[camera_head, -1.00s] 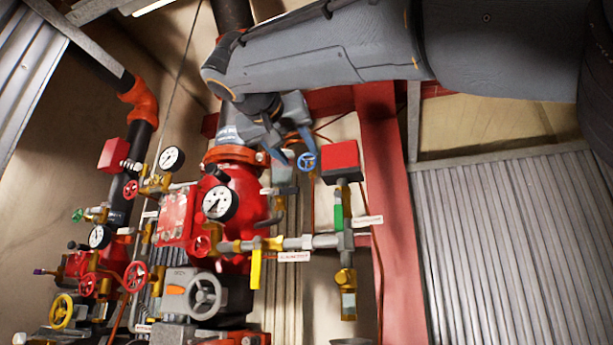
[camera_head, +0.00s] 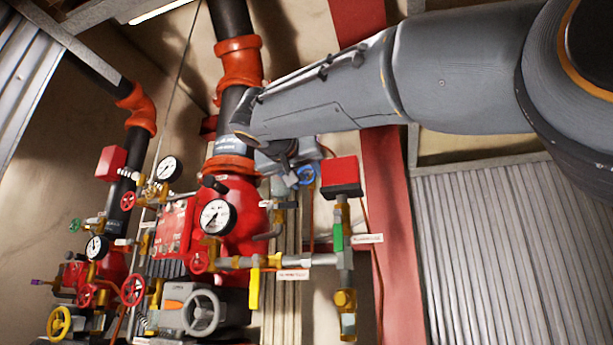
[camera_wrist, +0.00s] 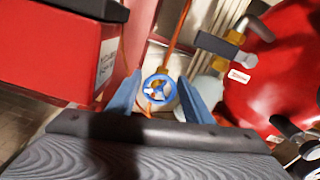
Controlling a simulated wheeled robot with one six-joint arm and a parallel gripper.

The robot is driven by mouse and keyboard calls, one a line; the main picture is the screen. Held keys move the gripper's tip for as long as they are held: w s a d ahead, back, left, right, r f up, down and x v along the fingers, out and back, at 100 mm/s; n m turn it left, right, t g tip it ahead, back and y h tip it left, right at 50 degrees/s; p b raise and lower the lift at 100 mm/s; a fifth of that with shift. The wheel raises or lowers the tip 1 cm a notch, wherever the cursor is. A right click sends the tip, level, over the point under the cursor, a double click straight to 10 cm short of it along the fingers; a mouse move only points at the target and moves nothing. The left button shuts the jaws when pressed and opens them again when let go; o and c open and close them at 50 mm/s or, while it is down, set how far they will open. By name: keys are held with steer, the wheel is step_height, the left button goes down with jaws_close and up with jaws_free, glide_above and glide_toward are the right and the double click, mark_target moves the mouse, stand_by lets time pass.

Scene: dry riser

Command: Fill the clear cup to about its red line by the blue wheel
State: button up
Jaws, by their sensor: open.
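The small blue wheel (camera_head: 306,175) is at the centre of the head view, left of a red box. In the wrist view the blue wheel (camera_wrist: 158,89) appears between my two blue fingers. My gripper (camera_wrist: 160,76) is open and empty, facing the wheel. I cannot tell how far the fingertips are from its rim. In the head view my gripper (camera_head: 296,180) is mostly hidden under my forearm. A pale, translucent rounded shape (camera_wrist: 208,88) shows behind the right finger; I cannot tell whether it is the clear cup. No red line can be made out.
The red box (camera_head: 340,177) stands close right of the wheel and fills the upper left of the wrist view (camera_wrist: 50,65). A large red valve body (camera_head: 240,195) with gauges and a yellow lever (camera_head: 254,288) is at left. A red column (camera_head: 388,200) stands behind.

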mark_target(305, 176)
steer(key=c, duration=0.8)
steer(key=shift+n+b, duration=0.55)
steer(key=shift+n, duration=1.75)
steer(key=o, duration=0.8)
steer(key=b+v, duration=0.2)
steer(key=v, duration=0.4)
steer(key=shift+s+a+b, duration=0.1)
steer(key=shift+s+b, duration=0.1)
steer(key=shift+b, duration=0.2)
steer(key=shift+s+a, duration=0.15)
steer(key=shift+s, duration=0.6)
